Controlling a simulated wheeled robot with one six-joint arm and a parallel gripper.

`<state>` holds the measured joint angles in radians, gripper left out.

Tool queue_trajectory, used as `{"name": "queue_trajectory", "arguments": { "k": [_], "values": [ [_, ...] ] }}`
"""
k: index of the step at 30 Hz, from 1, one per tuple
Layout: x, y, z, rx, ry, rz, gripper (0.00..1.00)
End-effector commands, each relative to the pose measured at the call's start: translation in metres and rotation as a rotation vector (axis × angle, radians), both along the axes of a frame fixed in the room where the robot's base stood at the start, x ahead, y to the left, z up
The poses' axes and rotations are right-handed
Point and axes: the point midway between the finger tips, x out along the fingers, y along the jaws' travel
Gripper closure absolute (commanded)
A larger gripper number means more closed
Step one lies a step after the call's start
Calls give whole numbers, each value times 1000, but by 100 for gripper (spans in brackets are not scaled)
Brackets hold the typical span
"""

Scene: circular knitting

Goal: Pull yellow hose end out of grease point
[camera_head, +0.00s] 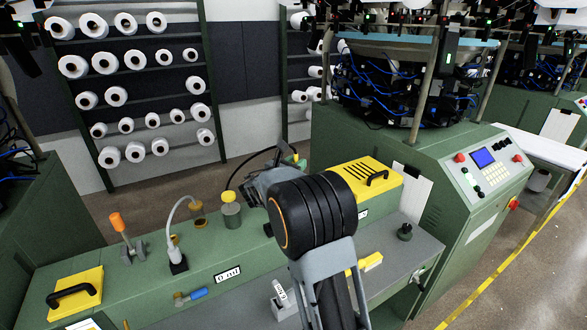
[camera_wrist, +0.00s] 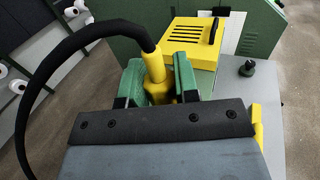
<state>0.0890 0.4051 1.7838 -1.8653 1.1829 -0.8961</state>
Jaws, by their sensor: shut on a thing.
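The yellow hose end (camera_wrist: 154,68) stands between the two green fingers of my gripper (camera_wrist: 157,82) in the wrist view, and the fingers are shut on it. A black hose (camera_wrist: 62,62) leaves its top and arcs to the left and down. In the head view, the black hose (camera_head: 237,172) shows as a thin arc left of my wrist, and my arm hides most of my gripper and the hose end. I cannot make out the grease point, and I cannot tell whether the hose end sits in it.
A yellow cover with a black handle (camera_head: 352,172) stands close to the right of my gripper, also in the wrist view (camera_wrist: 190,52). Left on the green bench are a greenish bottle (camera_head: 231,212) and an orange-topped tool (camera_head: 118,224). A control panel (camera_head: 483,162) is at right.

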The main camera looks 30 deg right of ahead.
Motion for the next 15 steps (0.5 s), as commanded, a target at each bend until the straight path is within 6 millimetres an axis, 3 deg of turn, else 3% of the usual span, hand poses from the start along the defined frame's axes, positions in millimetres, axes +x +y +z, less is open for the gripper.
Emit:
{"name": "queue_trajectory", "arguments": {
  "k": [6, 15],
  "values": [
    [-21, 7, 10, -1, -1, 1, 99],
    [-30, 11, 26, 0, -1, 0, 99]
  ]
}}
